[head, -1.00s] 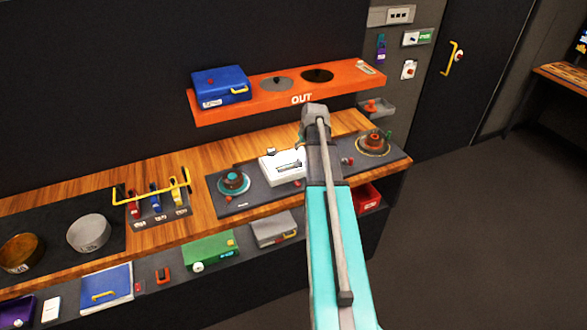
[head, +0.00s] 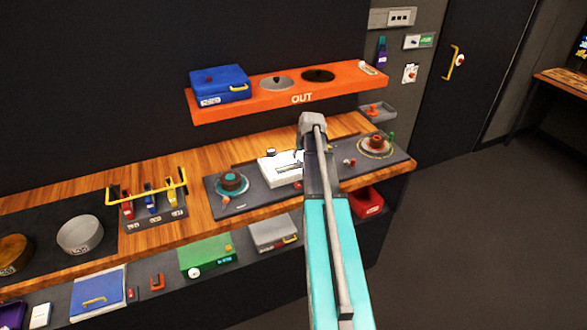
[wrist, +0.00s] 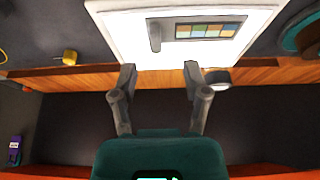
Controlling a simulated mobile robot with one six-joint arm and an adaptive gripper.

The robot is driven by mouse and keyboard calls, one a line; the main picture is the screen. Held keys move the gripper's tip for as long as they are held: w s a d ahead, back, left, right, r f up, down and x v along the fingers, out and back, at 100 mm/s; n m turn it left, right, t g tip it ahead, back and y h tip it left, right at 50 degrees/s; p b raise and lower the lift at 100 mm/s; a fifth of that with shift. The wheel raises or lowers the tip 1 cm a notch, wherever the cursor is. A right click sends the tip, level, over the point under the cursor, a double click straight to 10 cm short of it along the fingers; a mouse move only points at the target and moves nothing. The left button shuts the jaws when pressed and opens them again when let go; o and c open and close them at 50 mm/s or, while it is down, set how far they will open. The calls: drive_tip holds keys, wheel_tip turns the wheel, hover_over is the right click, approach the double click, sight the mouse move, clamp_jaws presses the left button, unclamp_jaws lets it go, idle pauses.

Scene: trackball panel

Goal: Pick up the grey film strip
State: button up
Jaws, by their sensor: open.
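A white box-like device (wrist: 120,30) fills the top of the wrist view; it also shows on the dark counter panel in the head view (head: 272,170). On its top lies a strip with a grey border and coloured squares (wrist: 208,28), which looks like the grey film strip. A short grey bar (wrist: 155,38) stands beside the strip. My gripper (wrist: 160,72) is open and empty, with its fingertips near the device's edge and apart from the strip in the picture. In the head view my arm hides most of the gripper.
A teal dish with a brown piece (head: 232,184) stands left of the device, and another round dish (head: 375,146) stands right. The orange shelf (head: 240,108) marked OUT hangs behind. A yellow rail (head: 148,192) rises over switches at left. A small yellow knob (wrist: 70,57) is nearby.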

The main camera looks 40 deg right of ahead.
sight(300, 161)
idle(0.3)
drive_tip(key=b+x, duration=0.3)
drive_tip(key=shift+s+d, duration=0.15)
drive_tip(key=shift+d, duration=0.1)
drive_tip(key=shift+b+x, duration=0.95)
drive_tip(key=shift+x, duration=0.15)
clamp_jaws()
